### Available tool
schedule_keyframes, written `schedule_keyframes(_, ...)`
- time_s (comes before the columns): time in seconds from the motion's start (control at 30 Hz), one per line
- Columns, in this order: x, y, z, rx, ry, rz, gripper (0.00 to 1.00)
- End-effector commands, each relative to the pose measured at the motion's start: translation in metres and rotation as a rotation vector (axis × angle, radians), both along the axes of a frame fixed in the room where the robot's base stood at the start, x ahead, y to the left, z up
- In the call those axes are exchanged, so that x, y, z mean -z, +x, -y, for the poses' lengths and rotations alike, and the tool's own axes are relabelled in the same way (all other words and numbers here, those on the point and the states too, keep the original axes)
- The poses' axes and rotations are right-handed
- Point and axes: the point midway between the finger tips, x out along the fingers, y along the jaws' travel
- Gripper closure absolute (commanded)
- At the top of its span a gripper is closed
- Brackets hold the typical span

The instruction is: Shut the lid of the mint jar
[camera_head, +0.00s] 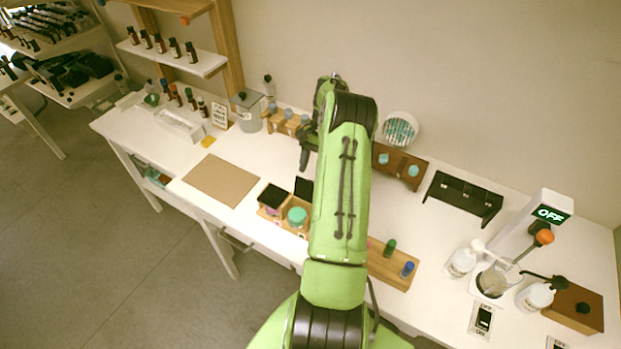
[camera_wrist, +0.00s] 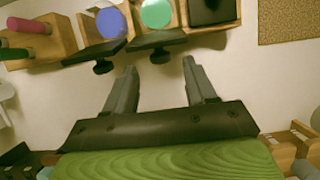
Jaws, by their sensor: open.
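A wooden holder (camera_head: 283,221) stands on the table, partly behind my arm; it also shows at the top of the wrist view (camera_wrist: 183,35). It has a green round jar top (camera_head: 297,215), also in the wrist view (camera_wrist: 155,12), and a blue one (camera_wrist: 110,21). Their black lids, the green one's (camera_wrist: 160,41) and the blue one's (camera_wrist: 95,53), stand open towards my gripper, with knobs. A third black lid (camera_head: 272,193) lies shut. No label is readable, so I cannot tell which jar is mint. My gripper (camera_wrist: 158,72) is open and empty, apart from the lids.
A brown mat (camera_head: 221,179) lies left of the holder. Wooden racks (camera_head: 402,166) and a black stand (camera_head: 462,197) line the back.

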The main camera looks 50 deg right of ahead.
Motion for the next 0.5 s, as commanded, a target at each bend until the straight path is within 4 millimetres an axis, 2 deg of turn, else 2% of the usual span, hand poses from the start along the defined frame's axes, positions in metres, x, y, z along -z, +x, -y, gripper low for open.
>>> schedule_keyframes(0.1,0.019,-0.001,-0.010,-0.001,0.004,-0.001,0.44)
schedule_keyframes(0.2,0.030,-0.001,-0.014,0.000,0.002,-0.001,0.44)
schedule_keyframes(0.5,0.035,-0.001,-0.015,0.000,-0.001,0.001,0.44)
